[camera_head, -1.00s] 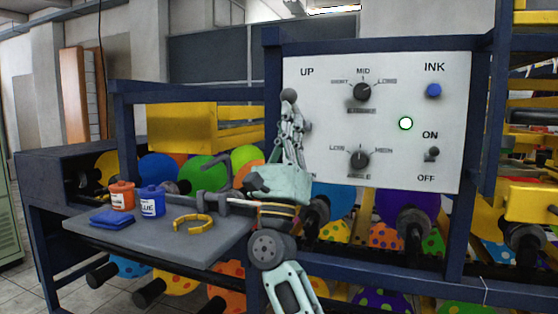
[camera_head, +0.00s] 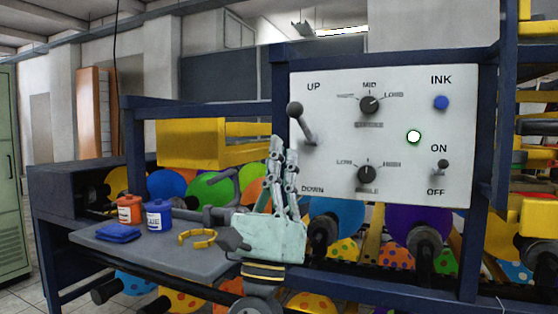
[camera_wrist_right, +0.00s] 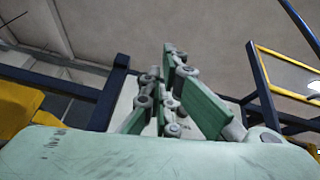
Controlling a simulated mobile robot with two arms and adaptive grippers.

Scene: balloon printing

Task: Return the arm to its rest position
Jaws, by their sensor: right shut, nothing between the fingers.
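My right gripper (camera_head: 282,150) points upward in front of the lower left of the white control panel (camera_head: 330,130). Its fingers are together and empty. The lever (camera_head: 301,122) at the panel's left, between the UP and DOWN labels, stands clear of the fingers, its dark knob near UP. In the right wrist view the fingers (camera_wrist_right: 172,55) point up toward the ceiling, with nothing held. My left gripper is in neither view.
A grey shelf (camera_head: 175,257) holds a red jar (camera_head: 130,210), a blue jar (camera_head: 158,215), a folded blue cloth (camera_head: 118,233) and a yellow ring-shaped piece (camera_head: 197,238). A dark blue frame (camera_head: 283,95) surrounds the panel. Colourful balloons sit behind and below.

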